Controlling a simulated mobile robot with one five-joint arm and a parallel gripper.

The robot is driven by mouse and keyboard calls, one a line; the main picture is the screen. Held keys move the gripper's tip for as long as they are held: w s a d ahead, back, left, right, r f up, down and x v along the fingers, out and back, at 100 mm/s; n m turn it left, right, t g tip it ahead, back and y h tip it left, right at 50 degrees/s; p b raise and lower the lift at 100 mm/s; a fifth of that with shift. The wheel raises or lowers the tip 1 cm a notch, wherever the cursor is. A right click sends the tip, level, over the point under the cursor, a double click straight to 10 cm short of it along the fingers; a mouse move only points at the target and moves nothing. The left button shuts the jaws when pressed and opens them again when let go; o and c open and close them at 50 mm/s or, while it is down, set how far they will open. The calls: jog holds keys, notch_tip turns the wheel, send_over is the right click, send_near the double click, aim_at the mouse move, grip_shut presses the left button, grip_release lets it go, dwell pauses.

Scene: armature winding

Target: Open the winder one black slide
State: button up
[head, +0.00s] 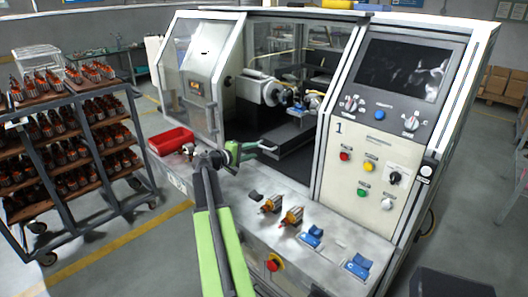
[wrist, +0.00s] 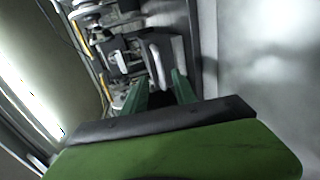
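Winder one (head: 330,120), a white machine with a "1" on its panel, stands in the middle of the head view with its bay open at the front. A dark flat bed (head: 290,140) lies inside the bay below the spindle (head: 262,90); I cannot tell for sure which part is the black slide. My gripper (head: 275,148), green, is at the front of the bay, pointing right. In the wrist view its two green fingers (wrist: 160,88) stand apart with nothing seen between them. A light bar-like part (wrist: 158,60) lies beyond the fingertips, seemingly not touched.
The front ledge holds a red bin (head: 171,141), orange-and-metal armatures (head: 291,217), and blue blocks (head: 358,266). A red-and-yellow stop button (head: 274,263) sits on its front. A rack of armatures (head: 75,130) stands left. The panel post closes the bay's right side.

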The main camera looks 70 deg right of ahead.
aim_at(264, 148)
jog(key=b+x, duration=0.1)
jog(key=x, duration=0.7)
jog(key=shift+a, duration=0.1)
jog(key=shift+c, duration=0.4)
grip_shut()
dwell(0.6)
